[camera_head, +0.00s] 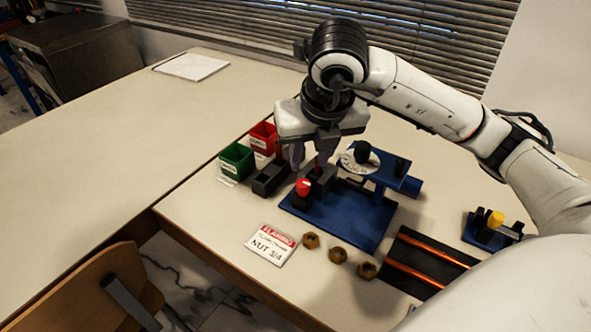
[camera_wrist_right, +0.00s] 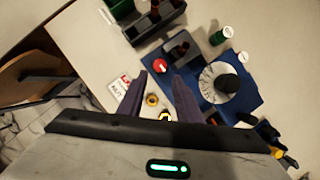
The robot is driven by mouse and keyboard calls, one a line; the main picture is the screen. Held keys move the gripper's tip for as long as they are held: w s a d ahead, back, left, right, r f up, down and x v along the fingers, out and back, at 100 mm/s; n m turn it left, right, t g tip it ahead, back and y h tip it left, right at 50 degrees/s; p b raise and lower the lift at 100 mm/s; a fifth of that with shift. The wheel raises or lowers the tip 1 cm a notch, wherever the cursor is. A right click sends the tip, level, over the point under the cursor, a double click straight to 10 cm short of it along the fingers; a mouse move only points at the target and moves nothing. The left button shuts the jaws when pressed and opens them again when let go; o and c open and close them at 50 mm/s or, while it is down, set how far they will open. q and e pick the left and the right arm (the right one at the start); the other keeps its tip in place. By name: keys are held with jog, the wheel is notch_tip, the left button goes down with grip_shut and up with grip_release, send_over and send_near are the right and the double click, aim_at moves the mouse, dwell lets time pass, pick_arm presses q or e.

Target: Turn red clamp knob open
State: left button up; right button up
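The red clamp knob (camera_head: 303,187) sits on a dark post on the blue base plate (camera_head: 345,232), near its left corner. It also shows in the right wrist view (camera_wrist_right: 133,66), just past the left fingertip. My right gripper (camera_head: 309,165) hangs above and slightly behind the knob, apart from it. In the right wrist view the gripper's two fingers (camera_wrist_right: 160,76) stand apart with nothing between them. A white round dial with a black knob (camera_head: 362,152) stands on the blue rig to the right. My left gripper is in neither view.
A green bin (camera_head: 237,161), a red bin (camera_head: 264,137) and a black holder (camera_head: 268,180) stand left of the rig. A "NUT 3/4" card (camera_head: 270,246) and brass nuts (camera_head: 338,255) lie in front. A black pad with orange rods (camera_head: 425,262) and a yellow-knobbed fixture (camera_head: 495,220) are right.

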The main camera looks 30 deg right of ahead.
aim_at(303, 183)
jog(key=x, duration=0.9)
jog(key=shift+f, duration=0.4)
jog(key=c, duration=0.8)
